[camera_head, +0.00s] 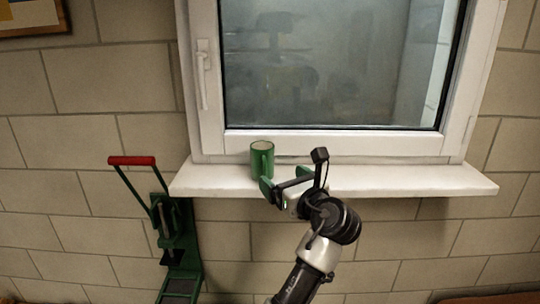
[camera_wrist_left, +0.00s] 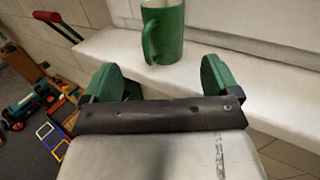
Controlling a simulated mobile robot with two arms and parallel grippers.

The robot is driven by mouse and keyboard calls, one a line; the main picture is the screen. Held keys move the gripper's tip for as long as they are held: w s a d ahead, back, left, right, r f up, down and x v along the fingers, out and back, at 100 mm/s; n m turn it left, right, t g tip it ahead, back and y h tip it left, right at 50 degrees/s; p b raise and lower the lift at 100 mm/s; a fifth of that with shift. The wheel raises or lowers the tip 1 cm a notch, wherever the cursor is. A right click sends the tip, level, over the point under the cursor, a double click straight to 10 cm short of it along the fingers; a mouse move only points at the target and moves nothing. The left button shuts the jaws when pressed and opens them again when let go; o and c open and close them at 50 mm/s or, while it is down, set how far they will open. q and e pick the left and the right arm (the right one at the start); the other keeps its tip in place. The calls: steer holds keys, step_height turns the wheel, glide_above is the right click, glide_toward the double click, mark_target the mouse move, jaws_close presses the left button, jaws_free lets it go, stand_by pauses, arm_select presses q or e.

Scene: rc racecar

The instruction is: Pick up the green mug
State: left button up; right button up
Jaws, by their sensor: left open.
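The green mug (camera_head: 261,157) stands upright on the white windowsill (camera_head: 400,182), in front of the window. Its handle faces the camera. In the left wrist view the mug (camera_wrist_left: 168,32) stands just ahead of the fingers, between them and slightly beyond the tips. My left gripper (camera_head: 277,180) is open and empty at the sill's front edge, just in front and to the right of the mug. Its two green finger pads show wide apart in the left wrist view (camera_wrist_left: 158,80). My right gripper is not in view.
A green tool with a red-handled lever (camera_head: 132,160) stands left of the sill. A closed window (camera_head: 330,70) is behind the sill. The sill is clear to the right of the mug. Toys, including a green tractor (camera_wrist_left: 28,108), lie on the floor at the left.

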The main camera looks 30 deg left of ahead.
mark_target(269, 162)
arm_select(q)
steer(key=p+x, duration=0.1)
steer(key=x, duration=0.1)
steer(key=p+x, duration=0.1)
steer(key=x, duration=0.2)
steer(key=p+x, duration=0.2)
steer(key=x, duration=0.1)
steer(key=shift+w+r, duration=0.25)
steer(key=shift+w, duration=0.15)
steer(key=shift+w+a+f, duration=0.2)
steer(key=shift+a, duration=0.2)
steer(key=shift+d, duration=0.1)
steer(key=c, duration=1.2)
steer(key=shift+o, duration=0.2)
steer(key=shift+r, duration=0.1)
